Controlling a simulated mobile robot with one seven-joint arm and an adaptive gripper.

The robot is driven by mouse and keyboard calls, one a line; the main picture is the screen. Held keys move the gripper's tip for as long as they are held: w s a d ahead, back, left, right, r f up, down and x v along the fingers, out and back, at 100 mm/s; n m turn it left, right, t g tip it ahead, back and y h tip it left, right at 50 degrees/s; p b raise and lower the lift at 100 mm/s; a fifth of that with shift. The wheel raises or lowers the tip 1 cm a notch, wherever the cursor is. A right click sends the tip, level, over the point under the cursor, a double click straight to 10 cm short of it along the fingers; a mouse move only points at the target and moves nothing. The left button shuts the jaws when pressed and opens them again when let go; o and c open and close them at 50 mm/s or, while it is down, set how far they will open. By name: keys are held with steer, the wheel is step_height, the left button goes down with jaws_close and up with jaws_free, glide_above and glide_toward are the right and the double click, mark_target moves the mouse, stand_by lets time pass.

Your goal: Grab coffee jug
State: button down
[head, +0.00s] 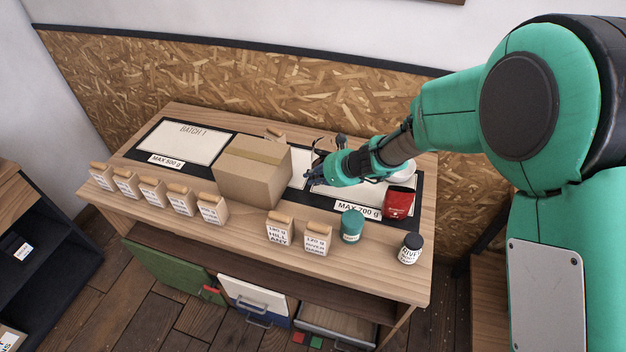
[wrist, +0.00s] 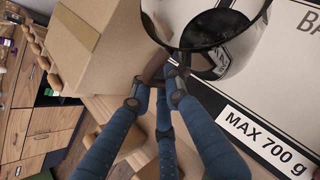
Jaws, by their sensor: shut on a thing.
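The coffee jug (wrist: 232,62) shows at the top of the wrist view. It has a clear or shiny body, a dark inside and a brown handle (wrist: 153,68). My gripper (wrist: 158,82) has its blue-sleeved fingers closed around this handle, beside the jug's body. In the head view my gripper (head: 314,174) is at the right part of the table, just right of the cardboard box, and my arm hides most of the jug there. I cannot tell whether the jug touches the mat.
The cardboard box (head: 252,171) stands close left of my gripper. Several labelled bean bags (head: 212,208) line the front edge. A red bag (head: 397,203), a teal jar (head: 351,226) and a dark jar (head: 410,248) stand at right. The "BATCH 1" panel (head: 185,143) is clear.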

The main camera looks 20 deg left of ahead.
steer(key=shift+r+p, duration=0.5)
steer(key=shift+r, duration=1.1)
steer(key=shift+r, duration=0.1)
